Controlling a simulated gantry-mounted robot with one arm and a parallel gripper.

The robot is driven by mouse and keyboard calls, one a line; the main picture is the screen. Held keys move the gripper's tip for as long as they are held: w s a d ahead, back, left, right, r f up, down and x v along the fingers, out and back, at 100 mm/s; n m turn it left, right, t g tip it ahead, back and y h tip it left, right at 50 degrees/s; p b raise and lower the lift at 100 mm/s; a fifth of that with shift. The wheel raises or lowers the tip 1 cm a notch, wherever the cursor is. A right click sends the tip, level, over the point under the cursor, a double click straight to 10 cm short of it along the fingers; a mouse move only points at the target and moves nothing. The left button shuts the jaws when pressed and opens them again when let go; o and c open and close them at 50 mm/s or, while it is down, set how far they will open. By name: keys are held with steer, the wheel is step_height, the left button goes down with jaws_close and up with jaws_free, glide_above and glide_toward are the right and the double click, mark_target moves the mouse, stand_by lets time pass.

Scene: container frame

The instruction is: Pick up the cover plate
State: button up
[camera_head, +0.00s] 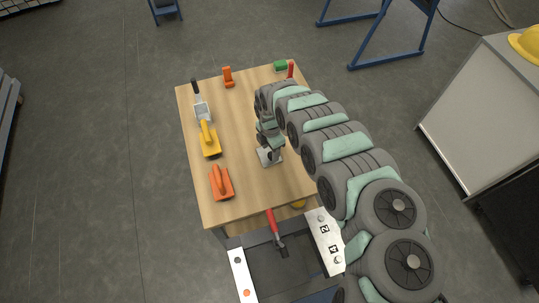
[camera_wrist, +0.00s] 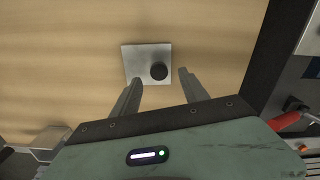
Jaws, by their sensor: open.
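The cover plate (camera_wrist: 133,58) is a square, silver-grey metal plate with a round black knob. It lies flat on the wooden table and also shows in the head view (camera_head: 263,157), partly covered by my gripper. My gripper (camera_wrist: 160,77) is open and empty. In the wrist view its two fingers reach toward the plate's near edge, one to each side of the knob. In the head view my gripper (camera_head: 270,150) is over or close beside the plate; the exact height gap is hard to tell.
On the wooden table's (camera_head: 240,130) left side lie a grey-bladed trowel (camera_head: 202,110), a yellow float (camera_head: 209,139) and an orange float (camera_head: 221,183). An orange item (camera_head: 228,77) and a green block (camera_head: 280,66) are at the back. A red-handled tool (camera_head: 273,222) lies at the front edge.

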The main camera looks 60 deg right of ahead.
mark_target(270, 155)
step_height(270, 155, down, 4)
steer(key=shift+d+r+b, duration=0.1)
steer(key=shift+b, duration=0.2)
steer(key=shift+s+f, duration=0.1)
steer(key=shift+f, duration=0.25)
jaws_close()
stand_by(0.5)
